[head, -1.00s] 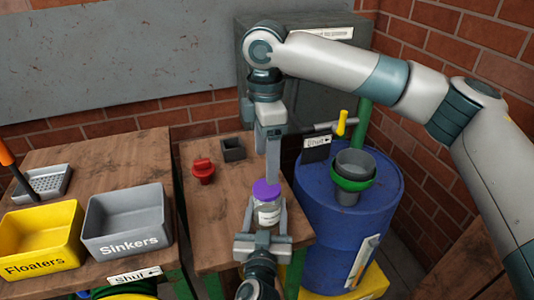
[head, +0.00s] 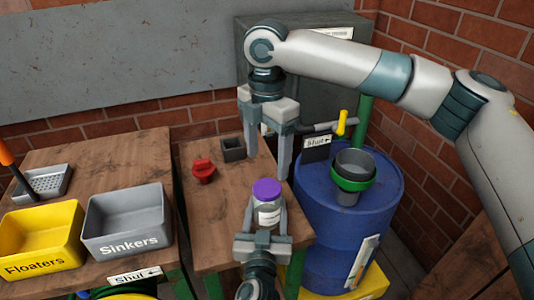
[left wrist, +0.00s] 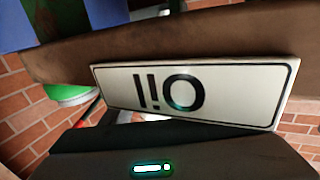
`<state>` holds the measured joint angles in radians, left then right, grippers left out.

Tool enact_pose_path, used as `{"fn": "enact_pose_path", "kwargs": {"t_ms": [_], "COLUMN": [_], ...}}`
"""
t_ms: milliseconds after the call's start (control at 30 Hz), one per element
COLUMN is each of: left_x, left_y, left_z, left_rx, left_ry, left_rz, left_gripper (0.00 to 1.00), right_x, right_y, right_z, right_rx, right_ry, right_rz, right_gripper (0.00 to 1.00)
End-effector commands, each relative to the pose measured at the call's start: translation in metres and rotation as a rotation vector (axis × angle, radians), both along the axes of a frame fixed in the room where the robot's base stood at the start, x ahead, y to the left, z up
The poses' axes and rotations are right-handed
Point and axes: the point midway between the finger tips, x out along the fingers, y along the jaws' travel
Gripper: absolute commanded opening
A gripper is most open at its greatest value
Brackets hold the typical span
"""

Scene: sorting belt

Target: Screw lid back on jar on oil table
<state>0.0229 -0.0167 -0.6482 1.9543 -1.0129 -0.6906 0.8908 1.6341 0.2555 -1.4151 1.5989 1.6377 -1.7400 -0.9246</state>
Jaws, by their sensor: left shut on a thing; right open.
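The jar (head: 268,215) stands upright on the wooden oil table (head: 215,245), with a purple lid (head: 267,190) on its top. How tightly the lid sits cannot be told. My left gripper (head: 266,218) comes from the near side and is shut around the jar's body. My right gripper (head: 267,165) points down above and behind the lid, its fingers spread apart and empty, clear of the lid. The left wrist view shows the table's sign reading "Oil" (left wrist: 190,92), upside down, and neither jar nor fingers.
A red object (head: 203,170) and a small dark square cup (head: 233,149) stand at the table's back. A blue drum (head: 330,235) with a green-ringed funnel (head: 352,180) is close on the right. Grey (head: 125,255) and yellow bins (head: 40,265) are left.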

Motion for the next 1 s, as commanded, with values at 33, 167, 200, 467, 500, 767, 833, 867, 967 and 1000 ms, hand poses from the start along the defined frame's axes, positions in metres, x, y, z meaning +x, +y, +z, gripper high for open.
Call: {"fn": "enact_pose_path", "kwargs": {"t_ms": [33,167,200,467,500,767,833,867,967,1000], "left_x": [0.0,0.0,0.0,0.0,0.0,0.0,0.0,0.0,0.0,0.0], "left_y": [0.0,0.0,0.0,0.0,0.0,0.0,0.0,0.0,0.0,0.0], "left_z": [0.0,0.0,0.0,0.0,0.001,0.0,0.0,0.0,0.0,0.0], "left_rx": [0.0,0.0,0.0,0.0,0.0,0.0,0.0,0.0,0.0,0.0], "left_ry": [-0.001,-0.001,-0.001,-0.001,-0.001,-0.001,-0.001,-0.001,-0.001,-0.001], "left_rz": [0.0,0.0,0.0,0.0,0.0,0.0,0.0,0.0,0.0,0.0], "left_gripper": [0.0,0.0,0.0,0.0,0.0,0.0,0.0,0.0,0.0,0.0], "right_x": [0.0,0.0,0.0,-0.001,-0.001,0.0,0.0,0.0,0.0,0.0], "right_y": [0.0,0.0,0.0,0.0,0.0,-0.001,0.0,0.0,0.0,0.0], "right_z": [-0.003,-0.014,-0.018,-0.051,-0.056,-0.076,-0.077,-0.078,-0.078,-0.078], "right_rx": [-0.001,-0.001,-0.001,-0.001,-0.001,-0.001,-0.001,-0.001,-0.001,-0.001], "right_ry": [0.001,0.002,0.002,0.002,0.002,0.0,0.001,0.001,0.001,0.001], "right_rz": [0.0,-0.001,-0.001,-0.001,-0.001,-0.002,-0.002,-0.002,-0.002,-0.002], "right_gripper": [0.71,0.71,0.71,0.71,0.71,0.71,0.71,0.71,0.71,0.71]}}
